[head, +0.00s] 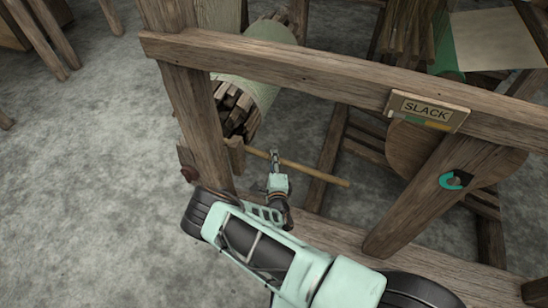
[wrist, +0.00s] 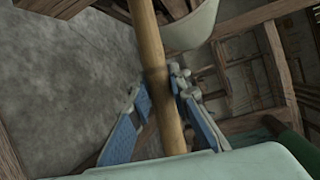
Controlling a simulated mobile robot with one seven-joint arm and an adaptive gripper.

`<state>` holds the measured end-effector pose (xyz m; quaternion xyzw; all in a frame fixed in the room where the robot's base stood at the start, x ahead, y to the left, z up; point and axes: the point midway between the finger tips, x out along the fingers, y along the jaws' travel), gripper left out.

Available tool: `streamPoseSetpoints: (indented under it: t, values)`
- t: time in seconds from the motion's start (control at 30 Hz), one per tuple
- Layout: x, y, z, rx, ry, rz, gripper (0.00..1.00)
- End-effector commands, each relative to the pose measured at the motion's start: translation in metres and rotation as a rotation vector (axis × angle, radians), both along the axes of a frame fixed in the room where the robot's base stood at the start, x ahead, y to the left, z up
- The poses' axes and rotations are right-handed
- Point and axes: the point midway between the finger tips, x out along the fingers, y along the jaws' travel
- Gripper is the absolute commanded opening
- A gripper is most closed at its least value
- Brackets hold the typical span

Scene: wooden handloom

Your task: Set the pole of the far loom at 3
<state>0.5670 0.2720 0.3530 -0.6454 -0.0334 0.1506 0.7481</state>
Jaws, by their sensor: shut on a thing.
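The pole (head: 318,174) is a light wooden rod low inside the wooden loom frame (head: 300,67). In the head view it runs from beside the left post down to the right. My gripper (head: 275,157) is at the pole's left part. In the wrist view the pole (wrist: 148,38) passes between both blue-padded fingers of my gripper (wrist: 163,92), which are shut on it. The pole has a darker patch near the fingertips. A sign reading "SLACK" (head: 427,110) is on the top rail. No number 3 is readable in either view.
A pale green roll filled with wooden sticks (head: 238,105) lies behind the left post (head: 195,110). A teal ring (head: 453,180) is on the right slanted beam. A lower beam (head: 360,238) crosses behind my arm. Grey floor (head: 90,170) is open at left.

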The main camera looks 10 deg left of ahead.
Motion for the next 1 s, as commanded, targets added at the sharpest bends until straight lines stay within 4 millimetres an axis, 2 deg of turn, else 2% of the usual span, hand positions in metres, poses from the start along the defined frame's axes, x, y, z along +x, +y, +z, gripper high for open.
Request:
streamPoseSetpoints:
  t: [0.23,0.27,0.4,0.77,0.87,1.0]
  values:
    - [0.000,0.000,0.002,0.001,-0.004,0.001,0.00]
    - [0.000,0.000,0.002,0.001,-0.004,0.001,0.20]
    - [0.000,0.000,0.003,0.001,-0.003,0.001,0.35]
    - [0.000,0.001,0.006,0.001,-0.003,0.001,0.36]
    - [0.000,0.001,0.016,0.001,-0.003,0.001,0.36]
    - [0.001,0.002,0.043,0.003,-0.008,0.002,0.36]
